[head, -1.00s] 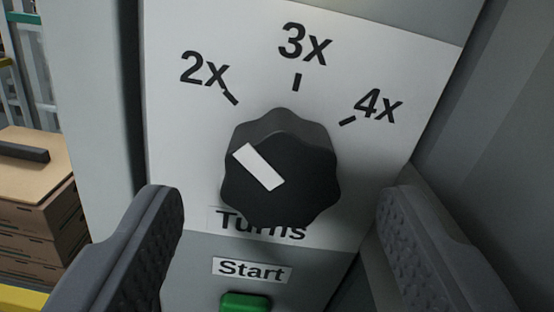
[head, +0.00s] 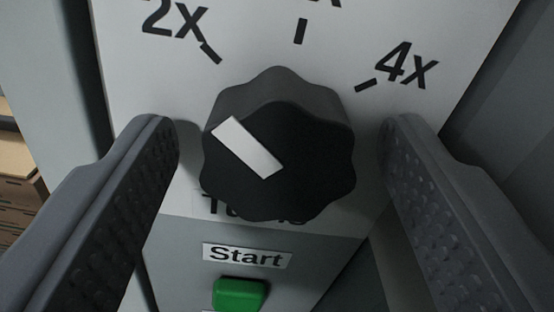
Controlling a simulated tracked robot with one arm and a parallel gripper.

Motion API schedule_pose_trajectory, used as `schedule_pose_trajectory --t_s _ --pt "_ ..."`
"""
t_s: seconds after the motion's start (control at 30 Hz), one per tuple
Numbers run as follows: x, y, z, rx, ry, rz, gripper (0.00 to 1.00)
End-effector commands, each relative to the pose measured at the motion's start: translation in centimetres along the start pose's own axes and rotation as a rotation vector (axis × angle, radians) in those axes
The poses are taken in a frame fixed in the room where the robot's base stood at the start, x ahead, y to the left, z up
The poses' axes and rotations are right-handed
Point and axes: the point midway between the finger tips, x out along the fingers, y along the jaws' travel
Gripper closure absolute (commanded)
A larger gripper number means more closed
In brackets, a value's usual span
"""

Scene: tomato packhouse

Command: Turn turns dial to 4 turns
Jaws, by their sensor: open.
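The turns dial (head: 300,178) is a black lobed knob with a white pointer bar (head: 247,147) on its face. The bar slants up and to the left, toward the 2x mark (head: 211,53). The 4x mark (head: 366,85) is at the upper right of the knob. The 3x tick (head: 300,31) is above it, with its label mostly cut off at the top edge. My gripper (head: 277,135) is open, one finger on each side of the knob, with a visible gap on both sides. The knob partly hides the word below it.
A green button (head: 240,293) under a Start label (head: 247,255) sits just below the dial. A grey wall (head: 480,110) stands to the right of the panel. Cardboard boxes (head: 18,200) are at the far left.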

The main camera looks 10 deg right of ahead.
Motion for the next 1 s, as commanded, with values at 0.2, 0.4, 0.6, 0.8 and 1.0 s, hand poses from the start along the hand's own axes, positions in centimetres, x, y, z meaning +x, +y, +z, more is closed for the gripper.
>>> schedule_pose_trajectory --t_s 0.2,0.4,0.6,0.8,1.0 --pt "0.00 -0.02 -0.03 0.000 0.000 0.000 0.84" --pt "0.01 -0.03 -0.01 0.011 0.000 0.000 0.84" --pt "0.05 -0.12 0.08 0.114 -0.001 -0.001 0.84" --pt "-0.01 0.09 -0.17 0.263 0.003 0.001 0.84" --pt "-0.05 0.23 -0.20 0.376 0.003 0.003 0.84"
